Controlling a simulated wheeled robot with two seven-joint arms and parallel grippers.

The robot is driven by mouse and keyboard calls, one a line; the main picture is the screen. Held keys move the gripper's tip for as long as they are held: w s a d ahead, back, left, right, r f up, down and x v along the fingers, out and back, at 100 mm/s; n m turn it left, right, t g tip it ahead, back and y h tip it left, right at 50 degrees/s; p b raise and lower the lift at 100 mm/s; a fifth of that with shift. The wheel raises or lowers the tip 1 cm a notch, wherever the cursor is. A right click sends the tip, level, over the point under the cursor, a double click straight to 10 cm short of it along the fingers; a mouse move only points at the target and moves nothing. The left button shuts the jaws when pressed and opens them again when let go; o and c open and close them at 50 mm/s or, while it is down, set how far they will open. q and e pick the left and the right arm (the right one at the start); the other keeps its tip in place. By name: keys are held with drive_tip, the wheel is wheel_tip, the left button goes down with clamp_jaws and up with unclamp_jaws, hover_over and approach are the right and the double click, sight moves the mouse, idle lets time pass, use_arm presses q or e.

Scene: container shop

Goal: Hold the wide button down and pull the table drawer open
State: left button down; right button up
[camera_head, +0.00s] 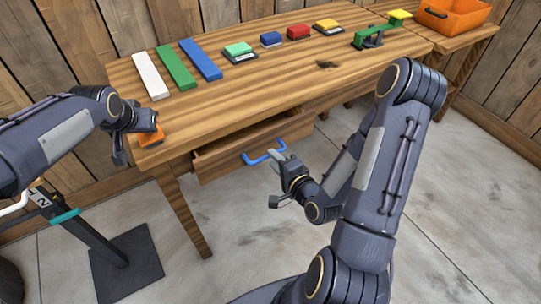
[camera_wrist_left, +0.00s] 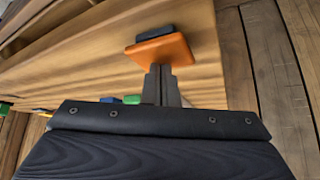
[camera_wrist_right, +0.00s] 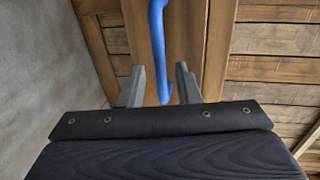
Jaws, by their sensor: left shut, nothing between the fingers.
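The wide orange button (camera_head: 151,138) sits on a dark base at the near left corner of the wooden table (camera_head: 300,82). My left gripper (camera_head: 152,126) is shut and empty. In the left wrist view its tips reach the edge of the button (camera_wrist_left: 165,50); pressing contact cannot be told. The table drawer (camera_head: 222,161) stands partly out, with a blue handle (camera_head: 262,157). My right gripper (camera_head: 277,162) is open in front of it. In the right wrist view the handle (camera_wrist_right: 157,45) lies between the spread fingers (camera_wrist_right: 160,84), apart from both.
White, green and blue bars (camera_head: 201,60) and several small coloured buttons lie along the table's back. A green lever (camera_head: 375,36) and an orange bin (camera_head: 452,14) are at the right. A black stand (camera_head: 100,245) is at lower left. Floor before the drawer is clear.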

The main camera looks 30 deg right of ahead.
use_arm(q)
drive_tip(key=shift+f, duration=0.1)
use_arm(e)
drive_tip(key=v, duration=0.4)
